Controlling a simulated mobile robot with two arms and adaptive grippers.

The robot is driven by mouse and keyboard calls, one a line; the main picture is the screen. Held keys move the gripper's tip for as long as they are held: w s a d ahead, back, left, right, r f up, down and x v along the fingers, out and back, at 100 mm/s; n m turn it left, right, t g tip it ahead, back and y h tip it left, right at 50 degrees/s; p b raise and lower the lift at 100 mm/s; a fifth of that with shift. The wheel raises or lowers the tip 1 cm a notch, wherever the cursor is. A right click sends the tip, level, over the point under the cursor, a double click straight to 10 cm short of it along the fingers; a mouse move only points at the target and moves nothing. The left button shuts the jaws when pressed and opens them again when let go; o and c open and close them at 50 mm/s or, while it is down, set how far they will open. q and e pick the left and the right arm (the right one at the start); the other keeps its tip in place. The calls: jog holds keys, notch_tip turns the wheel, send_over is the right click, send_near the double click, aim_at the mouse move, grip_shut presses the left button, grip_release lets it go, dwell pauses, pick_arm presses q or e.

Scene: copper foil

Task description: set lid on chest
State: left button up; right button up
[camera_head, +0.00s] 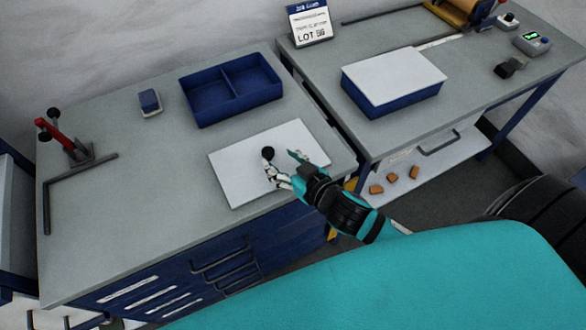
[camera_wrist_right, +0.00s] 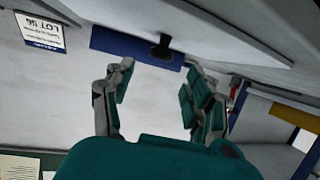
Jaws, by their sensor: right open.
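The lid is a flat white panel (camera_head: 235,165) lying on the left bench, with a black knob (camera_head: 268,152) near its middle. The knob also shows in the right wrist view (camera_wrist_right: 163,46), just past the fingertips. My right gripper (camera_head: 279,159) is open over the lid, its fingers spread close to the knob and holding nothing. The chest is an open blue box (camera_head: 231,105) with two empty compartments, standing behind the lid on the same bench. A blue wall, apparently the chest's, shows behind the knob in the wrist view (camera_wrist_right: 115,42). My left gripper is not in view.
A blue box with a white top (camera_head: 395,72) stands on the right bench. A LOT sign (camera_head: 310,22) stands right of the chest. A small blue block (camera_head: 149,101) and a red clamp (camera_head: 62,134) are at left.

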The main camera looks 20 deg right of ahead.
jog(key=shift+v, duration=2.35)
